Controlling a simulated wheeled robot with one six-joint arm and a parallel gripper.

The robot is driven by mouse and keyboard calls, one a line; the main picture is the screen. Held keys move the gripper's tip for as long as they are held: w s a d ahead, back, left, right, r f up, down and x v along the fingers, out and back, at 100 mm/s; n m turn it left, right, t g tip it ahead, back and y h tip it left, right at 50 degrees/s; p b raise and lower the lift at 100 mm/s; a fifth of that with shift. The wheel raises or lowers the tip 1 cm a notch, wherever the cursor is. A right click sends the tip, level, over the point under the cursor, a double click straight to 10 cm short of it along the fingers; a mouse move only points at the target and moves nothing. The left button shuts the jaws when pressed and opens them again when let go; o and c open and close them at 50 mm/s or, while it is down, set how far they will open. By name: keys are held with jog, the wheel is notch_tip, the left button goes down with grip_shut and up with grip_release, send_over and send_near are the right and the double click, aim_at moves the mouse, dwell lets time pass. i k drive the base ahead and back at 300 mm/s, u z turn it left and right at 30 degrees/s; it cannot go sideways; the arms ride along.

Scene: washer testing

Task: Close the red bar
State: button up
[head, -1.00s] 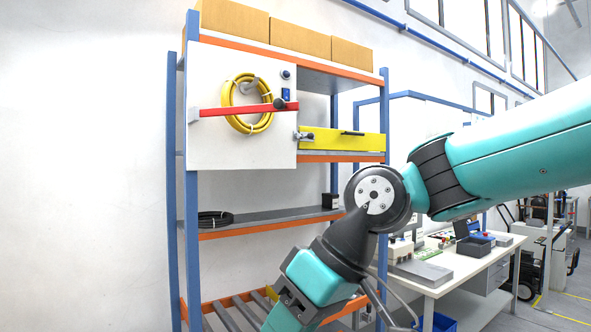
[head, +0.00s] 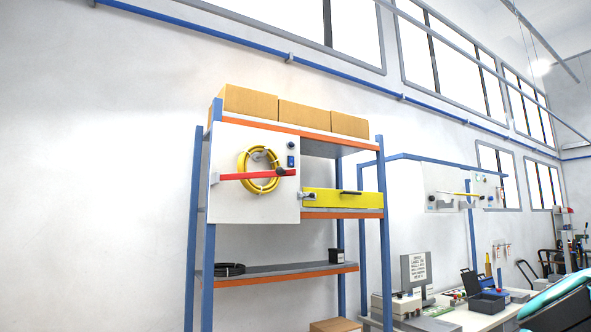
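The red bar (head: 240,176) lies nearly level across the white panel (head: 232,208) on the shelf rack, in front of the coiled yellow hose (head: 243,159). Its left end meets a small light bracket (head: 214,178) at the panel's left edge. A dark round knob (head: 280,171) sits at its right end. A yellow bar (head: 325,198) with a dark handle is to the right of the panel. My gripper is not in view; only part of my teal and black arm shows at the lower right corner, far from the red bar.
The rack (head: 203,250) has blue posts and orange-edged shelves. Cardboard boxes (head: 297,115) stand on top. A black coil (head: 229,269) lies on a lower shelf. A workbench (head: 470,319) with equipment and a sign stands at the right. The wall left of the rack is clear.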

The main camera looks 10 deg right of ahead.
aim_at(279, 172)
jog(key=z, duration=0.65)
jog(key=i, duration=1.7)
jog(key=u, duration=0.15)
